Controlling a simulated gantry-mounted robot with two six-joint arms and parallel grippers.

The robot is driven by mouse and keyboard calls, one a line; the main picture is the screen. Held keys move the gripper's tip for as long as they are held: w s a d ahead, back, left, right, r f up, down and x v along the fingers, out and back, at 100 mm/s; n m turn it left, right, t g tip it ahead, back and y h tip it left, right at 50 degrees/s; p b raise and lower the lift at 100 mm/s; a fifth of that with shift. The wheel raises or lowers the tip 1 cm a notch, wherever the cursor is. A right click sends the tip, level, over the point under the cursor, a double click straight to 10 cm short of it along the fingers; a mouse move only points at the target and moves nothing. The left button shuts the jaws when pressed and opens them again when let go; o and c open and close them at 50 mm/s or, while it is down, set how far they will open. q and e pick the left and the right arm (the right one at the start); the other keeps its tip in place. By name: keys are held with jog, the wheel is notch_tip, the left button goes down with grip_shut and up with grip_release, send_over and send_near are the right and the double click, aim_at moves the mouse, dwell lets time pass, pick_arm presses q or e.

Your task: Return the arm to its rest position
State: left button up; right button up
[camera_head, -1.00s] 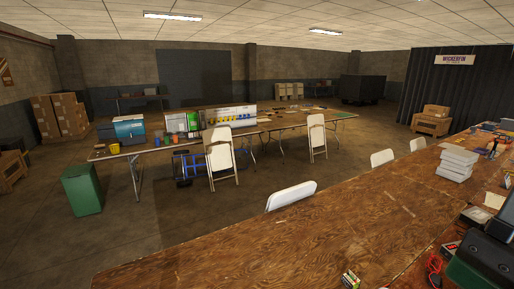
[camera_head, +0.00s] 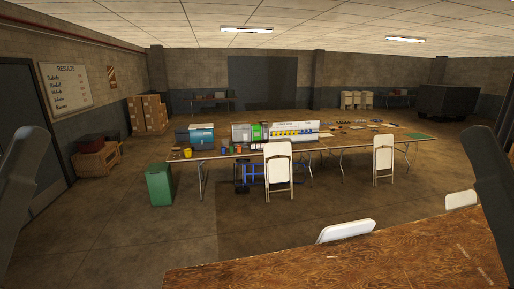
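Parts of my two arms show as dark grey links at the edges of the head view. My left arm (camera_head: 22,195) stands raised at the left edge. My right arm (camera_head: 494,185) stands raised at the right edge. Both links look upright and slightly tilted, clear of the tables. Neither gripper is in the picture, so I cannot see their fingers or whether they hold anything.
A wooden table (camera_head: 350,262) fills the lower right, with a white chair (camera_head: 345,231) behind it. Beyond stand a long table (camera_head: 340,141) with equipment, two folding chairs (camera_head: 279,166) and a green bin (camera_head: 159,185). The floor (camera_head: 110,225) at left is clear.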

notch_tip(320, 180, down, 43)
jog(key=b, duration=4.3)
jog(key=shift+b, duration=0.4)
jog(key=shift+f, duration=0.1)
